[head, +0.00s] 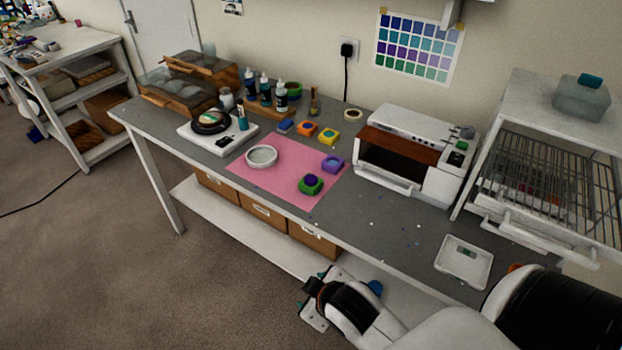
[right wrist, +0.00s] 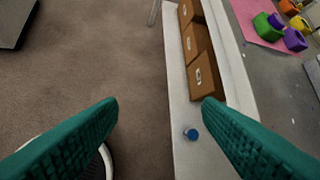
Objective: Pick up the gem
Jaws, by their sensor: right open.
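No thing is clearly recognisable as the gem. A small round blue thing (head: 375,287) lies on the white lower shelf beside my right gripper; the right wrist view shows it too (right wrist: 191,134). A purple piece sits in a green mold (head: 311,186) on the pink mat (head: 250,178). A purple mold (head: 332,163) is nearby on the mat. My right gripper (head: 314,297) is in front of the bench, below its top. In the right wrist view its teal fingers (right wrist: 160,105) are wide apart with nothing between them. My left gripper is out of view.
A round pale dish (head: 261,156) is on the mat; yellow (head: 328,137) and orange molds stand behind. Boxes (head: 314,240) line the lower shelf. Carpet in front is clear.

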